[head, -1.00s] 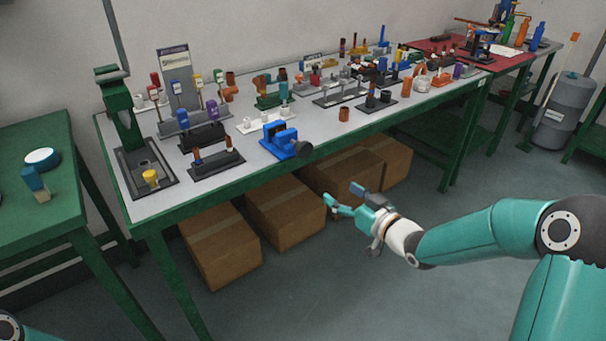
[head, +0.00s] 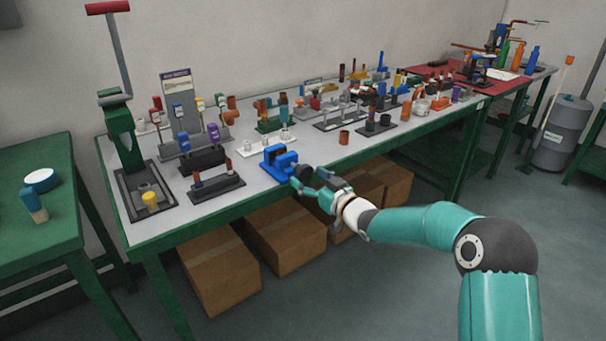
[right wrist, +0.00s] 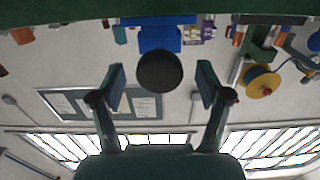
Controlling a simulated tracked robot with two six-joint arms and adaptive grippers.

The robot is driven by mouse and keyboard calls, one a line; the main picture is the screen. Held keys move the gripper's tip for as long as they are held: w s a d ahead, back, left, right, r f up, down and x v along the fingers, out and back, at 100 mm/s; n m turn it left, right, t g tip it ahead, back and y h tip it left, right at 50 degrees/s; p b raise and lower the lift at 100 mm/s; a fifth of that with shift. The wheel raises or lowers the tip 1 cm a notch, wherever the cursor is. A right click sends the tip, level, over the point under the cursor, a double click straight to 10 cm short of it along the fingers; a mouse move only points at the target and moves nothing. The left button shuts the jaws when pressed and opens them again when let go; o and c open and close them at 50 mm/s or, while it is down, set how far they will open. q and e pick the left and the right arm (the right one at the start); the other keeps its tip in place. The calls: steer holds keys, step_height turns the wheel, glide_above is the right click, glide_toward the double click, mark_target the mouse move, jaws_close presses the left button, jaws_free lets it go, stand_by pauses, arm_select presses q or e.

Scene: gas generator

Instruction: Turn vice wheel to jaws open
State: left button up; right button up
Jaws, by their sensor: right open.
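The blue vice (head: 277,162) stands at the front edge of the grey-topped workbench. Its round black wheel faces out over the edge; in the head view my right gripper partly covers it. In the right wrist view the wheel (right wrist: 160,72) is a dark disc in front of the blue vice body (right wrist: 160,38). My right gripper (head: 310,180) is open at the wheel. In the right wrist view its two fingers (right wrist: 161,76) show one on each side of the wheel, with gaps between. Whether the vice jaws are open I cannot tell. My left gripper is not in view.
The workbench (head: 160,230) holds racks of coloured parts behind the vice and a green press (head: 122,135) at the left. Cardboard boxes (head: 285,240) lie under it. A green table (head: 40,235) stands at the left. Open floor lies in front of the bench.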

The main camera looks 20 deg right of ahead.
steer(key=shift+x, duration=1.15)
steer(key=c, duration=1.1)
steer(key=shift+a, duration=0.2)
steer(key=shift+c, duration=0.4)
steer(key=shift+d+f, duration=0.1)
